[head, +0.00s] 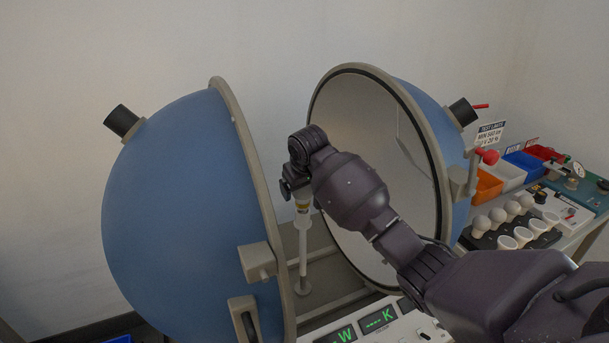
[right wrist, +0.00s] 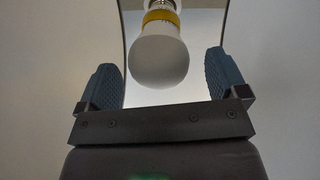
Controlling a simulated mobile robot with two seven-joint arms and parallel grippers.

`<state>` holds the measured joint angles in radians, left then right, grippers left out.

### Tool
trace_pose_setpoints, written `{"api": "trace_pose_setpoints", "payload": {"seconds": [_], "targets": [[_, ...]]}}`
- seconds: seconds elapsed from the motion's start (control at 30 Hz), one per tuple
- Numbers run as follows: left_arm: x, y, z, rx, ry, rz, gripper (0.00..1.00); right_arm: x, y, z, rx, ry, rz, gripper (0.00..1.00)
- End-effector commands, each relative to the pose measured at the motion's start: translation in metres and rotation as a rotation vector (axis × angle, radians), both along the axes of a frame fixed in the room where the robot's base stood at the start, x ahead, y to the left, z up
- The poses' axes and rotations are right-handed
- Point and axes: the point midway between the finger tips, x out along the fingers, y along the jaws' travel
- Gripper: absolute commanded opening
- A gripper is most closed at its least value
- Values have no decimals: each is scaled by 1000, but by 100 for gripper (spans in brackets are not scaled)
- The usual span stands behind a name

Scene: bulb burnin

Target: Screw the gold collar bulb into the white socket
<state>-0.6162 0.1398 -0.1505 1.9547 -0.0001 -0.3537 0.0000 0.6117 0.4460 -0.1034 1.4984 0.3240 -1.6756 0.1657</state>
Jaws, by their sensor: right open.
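The gold collar bulb has a white globe, a gold band and a metal screw base. In the right wrist view the bulb (right wrist: 158,62) lies between the spread fingers of my right gripper (right wrist: 164,72), with visible gaps on both sides. In the head view my right gripper (head: 297,188) is over the post between the sphere halves, and the bulb's gold collar (head: 302,208) shows just below it. The white socket (head: 303,223) tops the post, right under the bulb. How deep the base sits in it cannot be told. My left gripper is out of view.
The blue sphere halves (head: 175,210) and (head: 425,105) stand open on either side of my right gripper, with little room between. White bulbs and cups (head: 510,225) stand in a dark rack at right, near coloured bins (head: 525,162). A panel with green displays (head: 378,320) is in front.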

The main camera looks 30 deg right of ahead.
Motion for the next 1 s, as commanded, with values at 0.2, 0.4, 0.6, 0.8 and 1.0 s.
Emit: {"api": "trace_pose_setpoints", "payload": {"seconds": [0.2,0.4,0.6,0.8,1.0], "targets": [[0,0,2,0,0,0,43,8,-3,-19,-1,1,0,92],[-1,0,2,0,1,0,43,10,-3,-25,-1,0,1,92],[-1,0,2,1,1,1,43,10,-3,-25,-1,0,1,92],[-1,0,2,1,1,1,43,10,-3,-24,-1,0,1,62],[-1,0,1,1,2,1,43,10,-3,-24,-1,0,0,38]]}}
